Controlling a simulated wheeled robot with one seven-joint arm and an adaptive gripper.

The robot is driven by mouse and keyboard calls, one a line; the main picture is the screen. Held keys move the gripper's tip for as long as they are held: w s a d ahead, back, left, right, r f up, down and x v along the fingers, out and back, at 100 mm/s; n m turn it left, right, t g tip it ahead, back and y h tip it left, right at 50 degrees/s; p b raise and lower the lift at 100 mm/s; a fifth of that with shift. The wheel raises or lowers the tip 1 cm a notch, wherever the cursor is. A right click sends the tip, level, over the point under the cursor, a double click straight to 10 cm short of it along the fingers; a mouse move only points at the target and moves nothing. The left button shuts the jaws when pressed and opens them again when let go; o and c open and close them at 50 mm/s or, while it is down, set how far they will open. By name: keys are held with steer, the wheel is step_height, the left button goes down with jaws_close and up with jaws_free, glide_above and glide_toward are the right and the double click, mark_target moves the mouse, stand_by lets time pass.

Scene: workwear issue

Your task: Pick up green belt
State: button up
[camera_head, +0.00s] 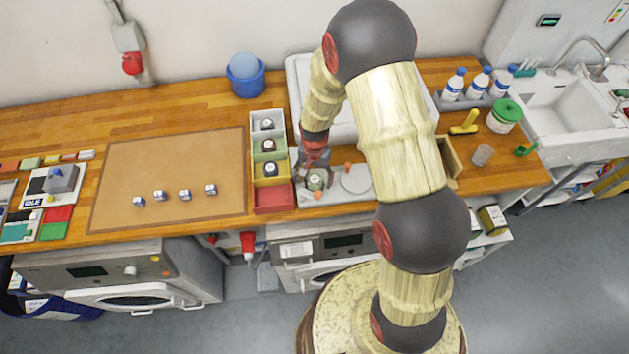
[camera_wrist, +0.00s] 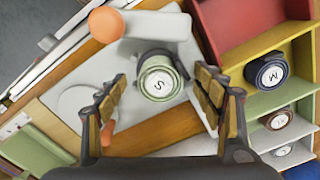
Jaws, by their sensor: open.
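The green belt (camera_wrist: 160,78) is a dull-green roll with a white top marked "S". It stands on a light grey surface in the wrist view, and also shows small below my gripper in the head view (camera_head: 315,181). My gripper (camera_wrist: 162,98) is open and empty, with one finger left and one finger right of the roll in the wrist view. Whether the fingers are down level with the roll, I cannot tell. In the head view my gripper (camera_head: 315,160) partly hides the area around the roll.
A round grey plate (camera_head: 357,180) lies beside the belt. Two orange knobs (camera_wrist: 105,25) are close by.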

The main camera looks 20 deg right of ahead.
steer(key=shift+f, duration=0.25)
steer(key=shift+c, duration=0.9)
steer(key=c, duration=1.1)
steer(key=shift+c, duration=0.4)
